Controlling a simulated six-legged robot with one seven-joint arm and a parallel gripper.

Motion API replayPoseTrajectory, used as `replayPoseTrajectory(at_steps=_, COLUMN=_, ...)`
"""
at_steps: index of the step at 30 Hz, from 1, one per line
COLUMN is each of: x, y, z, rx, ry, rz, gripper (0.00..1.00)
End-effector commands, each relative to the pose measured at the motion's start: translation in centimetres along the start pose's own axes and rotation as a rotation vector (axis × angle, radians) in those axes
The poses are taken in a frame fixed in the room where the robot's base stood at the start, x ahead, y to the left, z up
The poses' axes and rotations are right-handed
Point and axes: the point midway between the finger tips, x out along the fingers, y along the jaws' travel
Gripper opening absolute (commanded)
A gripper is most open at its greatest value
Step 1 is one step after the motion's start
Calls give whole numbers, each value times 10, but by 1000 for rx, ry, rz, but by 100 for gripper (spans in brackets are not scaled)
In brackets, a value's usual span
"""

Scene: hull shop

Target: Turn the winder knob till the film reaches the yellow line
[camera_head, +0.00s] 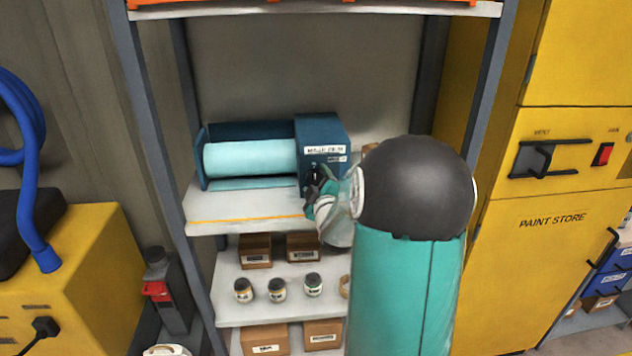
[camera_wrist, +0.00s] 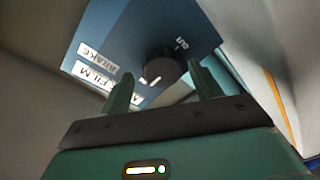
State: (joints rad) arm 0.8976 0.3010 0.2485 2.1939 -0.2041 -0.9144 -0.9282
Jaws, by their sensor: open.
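The film winder (camera_head: 322,137) is a dark blue box on a white shelf, with a pale cyan film roll (camera_head: 250,158) to its left. A short strip of film (camera_head: 253,183) lies below the roll, its front edge apart from the yellow line (camera_head: 245,220) near the shelf's front edge. In the head view my gripper (camera_head: 318,184) partly hides the winder's front.
Shelf posts (camera_head: 160,150) stand at both sides of the winder. The lower shelf (camera_head: 235,310) holds several jars and small boxes. A yellow paint store cabinet (camera_head: 550,240) is at the right. A yellow machine (camera_head: 85,265) with a blue hose (camera_head: 30,190) is at the left.

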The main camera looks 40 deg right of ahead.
Motion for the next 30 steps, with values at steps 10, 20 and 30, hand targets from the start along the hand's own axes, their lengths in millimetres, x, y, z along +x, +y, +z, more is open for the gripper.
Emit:
replayPoseTrajectory(at_steps=10, x=-1, y=0, z=0, rx=0, ry=0, rz=-1, gripper=36)
replayPoseTrajectory(at_steps=20, x=0, y=-1, z=0, rx=8, ry=1, rz=-1, gripper=19)
replayPoseTrajectory(at_steps=30, x=2, y=-1, z=0, rx=132, ry=8, rz=9, gripper=19)
